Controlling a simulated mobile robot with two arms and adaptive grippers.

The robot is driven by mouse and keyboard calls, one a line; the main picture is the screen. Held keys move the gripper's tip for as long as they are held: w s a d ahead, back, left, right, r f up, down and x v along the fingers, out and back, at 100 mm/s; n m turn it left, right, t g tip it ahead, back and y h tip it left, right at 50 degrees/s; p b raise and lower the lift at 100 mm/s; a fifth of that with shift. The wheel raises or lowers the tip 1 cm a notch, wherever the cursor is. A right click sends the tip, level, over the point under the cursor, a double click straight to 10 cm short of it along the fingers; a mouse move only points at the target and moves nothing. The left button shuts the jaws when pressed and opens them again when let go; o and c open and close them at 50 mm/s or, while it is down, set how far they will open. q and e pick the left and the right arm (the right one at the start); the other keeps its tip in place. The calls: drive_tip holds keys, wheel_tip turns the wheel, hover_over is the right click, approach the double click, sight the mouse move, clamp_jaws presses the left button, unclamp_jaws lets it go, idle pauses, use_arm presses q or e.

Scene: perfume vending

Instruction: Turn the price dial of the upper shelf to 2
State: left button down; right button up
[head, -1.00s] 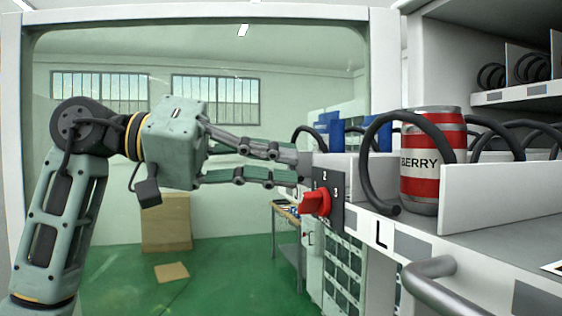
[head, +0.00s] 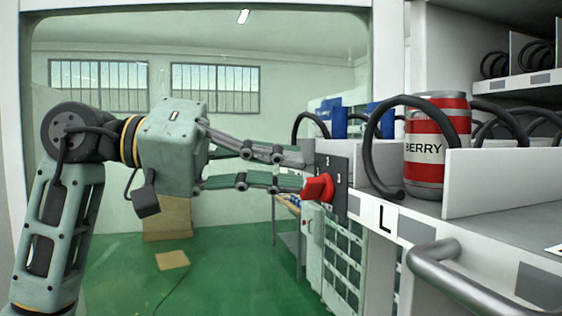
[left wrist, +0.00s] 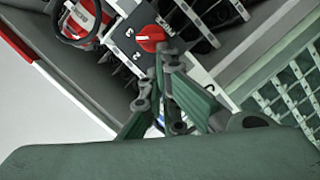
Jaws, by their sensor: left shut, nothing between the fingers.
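The price dial is a red knob (head: 318,187) on a dark plate (head: 341,190) at the left end of a white shelf front. Digits 2 and 3 show on the plate in the head view; the knob's exact setting is unclear. My left gripper (head: 304,171) is shut and empty, its fingertips at the plate. In the left wrist view, the fingertips (left wrist: 166,56) are just beside the red knob (left wrist: 150,38). My right gripper is not in view.
A red and white can (head: 424,165) marked BERRY stands on the shelf behind a black coil (head: 375,140). A grey handle (head: 455,280) sticks out below the shelf front. Another shelf (head: 520,87) with coils is higher at right.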

use_arm(q)
drive_tip(key=shift+f, duration=0.15)
drive_tip(key=f+n+b, duration=0.1)
drive_tip(key=n, duration=0.1)
drive_tip(key=n+h+b, duration=0.1)
drive_tip(key=b, duration=0.1)
drive_tip(key=f+n+b, duration=0.1)
drive_tip(key=n+b, duration=0.1)
drive_tip(key=shift+w+f+n+g+h, duration=0.2)
drive_tip(key=shift+f+n+g+h, duration=0.1)
drive_tip(key=shift+f+g, duration=0.1)
drive_tip(key=shift+s, duration=0.1)
idle(0.6)
drive_tip(key=shift+a+b, duration=0.1)
drive_tip(key=shift+b, duration=0.2)
